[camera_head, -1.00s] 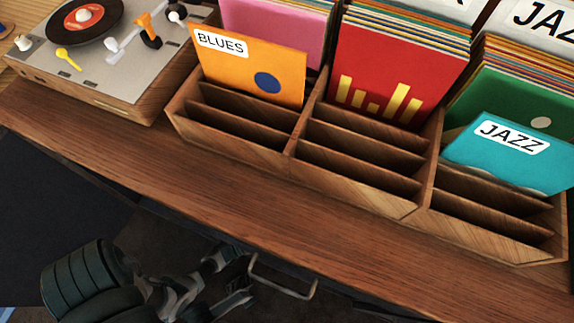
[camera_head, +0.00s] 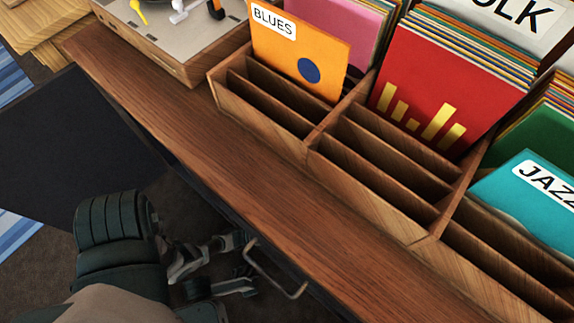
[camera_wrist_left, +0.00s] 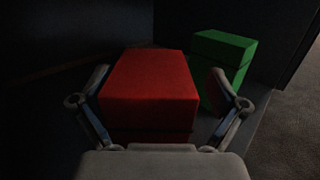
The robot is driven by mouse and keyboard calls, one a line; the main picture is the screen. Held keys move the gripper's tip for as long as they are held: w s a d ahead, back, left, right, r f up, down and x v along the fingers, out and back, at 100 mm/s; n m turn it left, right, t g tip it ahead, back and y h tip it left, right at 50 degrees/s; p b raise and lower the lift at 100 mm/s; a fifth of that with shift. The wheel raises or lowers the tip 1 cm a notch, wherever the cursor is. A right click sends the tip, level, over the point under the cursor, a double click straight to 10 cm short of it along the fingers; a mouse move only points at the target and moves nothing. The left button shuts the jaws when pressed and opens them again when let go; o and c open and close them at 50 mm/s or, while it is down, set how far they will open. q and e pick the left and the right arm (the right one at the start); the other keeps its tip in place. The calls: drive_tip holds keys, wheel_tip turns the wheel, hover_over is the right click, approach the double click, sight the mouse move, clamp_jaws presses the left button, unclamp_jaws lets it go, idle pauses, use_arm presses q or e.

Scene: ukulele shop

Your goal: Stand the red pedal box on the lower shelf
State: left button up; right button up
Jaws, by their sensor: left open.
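The red pedal box (camera_wrist_left: 150,85) is large and upright in the left wrist view, inside a dark space under the counter. My left gripper (camera_wrist_left: 158,105) is open, with one finger on each side of the red box. I cannot tell whether the fingers touch it. In the head view my left gripper (camera_head: 228,264) is low beside the counter's front edge, and the red box does not show there. The surface under the box is too dark to make out clearly. My right gripper is in neither view.
A green box (camera_wrist_left: 222,65) stands behind and right of the red one. A metal handle (camera_head: 272,272) sits close to my left gripper.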

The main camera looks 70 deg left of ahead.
use_arm(q)
drive_tip(key=v, duration=1.2)
drive_tip(key=shift+a, duration=0.3)
drive_tip(key=shift+d, duration=0.1)
